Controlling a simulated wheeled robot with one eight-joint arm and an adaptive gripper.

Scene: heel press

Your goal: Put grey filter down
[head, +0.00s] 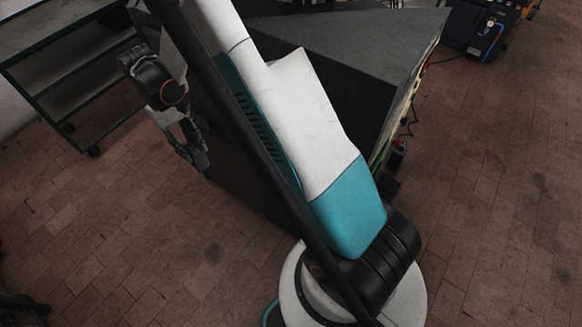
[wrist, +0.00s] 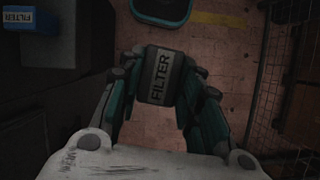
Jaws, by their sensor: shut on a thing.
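The grey filter (wrist: 160,75) is a dark grey block with a light label reading FILTER, near the top middle of the wrist view. My gripper (wrist: 158,92) is shut on it, with one finger on each side. Brick floor shows below and beyond the filter, so it is held in the air. In the head view my gripper (head: 190,147) hangs at the upper left beside a dark bench; I cannot make out the filter there.
A blue block labelled FILTER (wrist: 31,22) sits at the top left of the wrist view. A teal-rimmed dark container (wrist: 168,22) is at the top, and wire mesh (wrist: 285,95) at the right. The head view shows a shelf cart (head: 70,70) and the dark bench (head: 375,38).

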